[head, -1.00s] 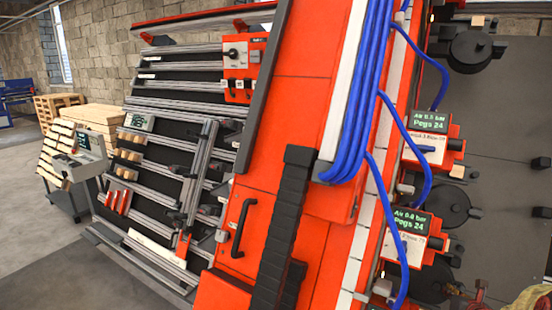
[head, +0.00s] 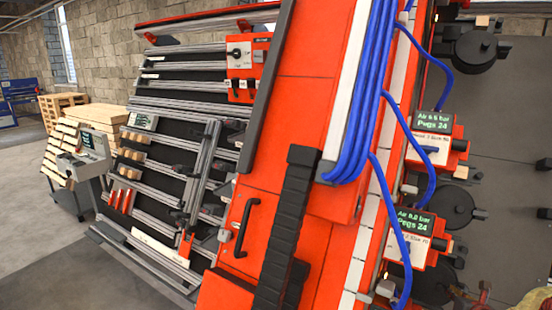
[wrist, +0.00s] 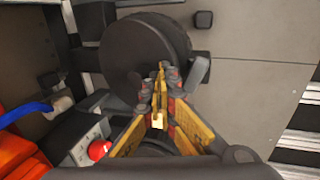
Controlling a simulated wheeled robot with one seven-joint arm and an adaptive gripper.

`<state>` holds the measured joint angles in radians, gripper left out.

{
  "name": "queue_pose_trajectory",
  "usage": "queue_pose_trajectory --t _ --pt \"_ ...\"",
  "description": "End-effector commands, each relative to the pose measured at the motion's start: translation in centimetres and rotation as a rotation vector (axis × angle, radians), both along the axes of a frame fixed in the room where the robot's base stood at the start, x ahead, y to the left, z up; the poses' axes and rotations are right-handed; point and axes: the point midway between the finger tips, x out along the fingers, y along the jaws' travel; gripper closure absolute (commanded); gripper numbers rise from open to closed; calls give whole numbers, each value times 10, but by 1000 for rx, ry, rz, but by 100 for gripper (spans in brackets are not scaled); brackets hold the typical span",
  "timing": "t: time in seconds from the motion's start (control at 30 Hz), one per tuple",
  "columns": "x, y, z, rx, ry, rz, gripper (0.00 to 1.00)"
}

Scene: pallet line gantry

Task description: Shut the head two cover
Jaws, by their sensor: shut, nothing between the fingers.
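In the wrist view my gripper (wrist: 160,72) is shut and empty, its yellow fingers together. The fingertips lie over the lower edge of a large dark round drum (wrist: 140,45); I cannot tell whether they touch it. A grey lever-like part (wrist: 197,73) is just right of the tips. In the head view two orange head units with green displays stand on the right, an upper one (head: 432,122) and a lower one (head: 414,222). Their small labels are too blurred to tell which is head two. Black round drums (head: 449,207) sit beside them. I cannot make out the cover's position.
Blue hoses (head: 350,120) loop along the orange gantry beam (head: 300,110) to the units. A red knob (wrist: 99,150) on a grey box is close to my left finger. A grey panel (wrist: 265,90) lies right of the fingers. A control console (head: 85,150) stands far left.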

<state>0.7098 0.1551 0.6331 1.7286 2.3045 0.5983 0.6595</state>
Motion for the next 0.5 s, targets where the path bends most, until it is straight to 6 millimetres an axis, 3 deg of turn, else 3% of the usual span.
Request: queue_pose_trajectory --t 0.5 --pt "13 -13 -11 0 1 0 100"
